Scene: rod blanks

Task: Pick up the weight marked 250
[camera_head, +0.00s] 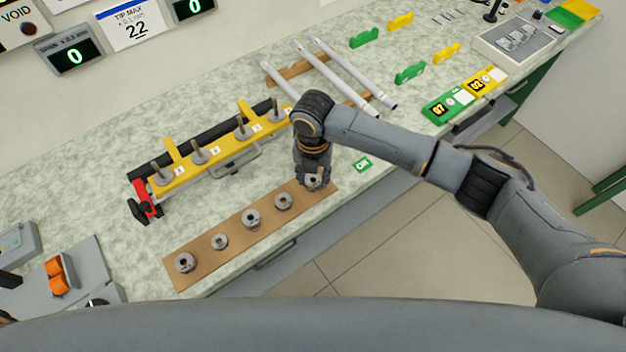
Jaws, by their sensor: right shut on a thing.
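Several round metal weights stand in a row on a brown strip (262,237) along the front of the bench. They include a weight at the left end (185,262), a smaller one (219,241), a taller one (252,219) and another (283,201). My right gripper (314,184) points down over the strip's right end and is shut on the weight there (314,180), which it partly hides. I cannot read any marking on the weights, so I cannot tell which is 250. My left gripper is not in view.
A yellow rack (215,160) with several upright pegs stands behind the strip. Light rods (345,75) lie on brown supports at the back. A green OK label (362,164) lies right of my gripper. Green and yellow pieces (410,72) are farther right.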

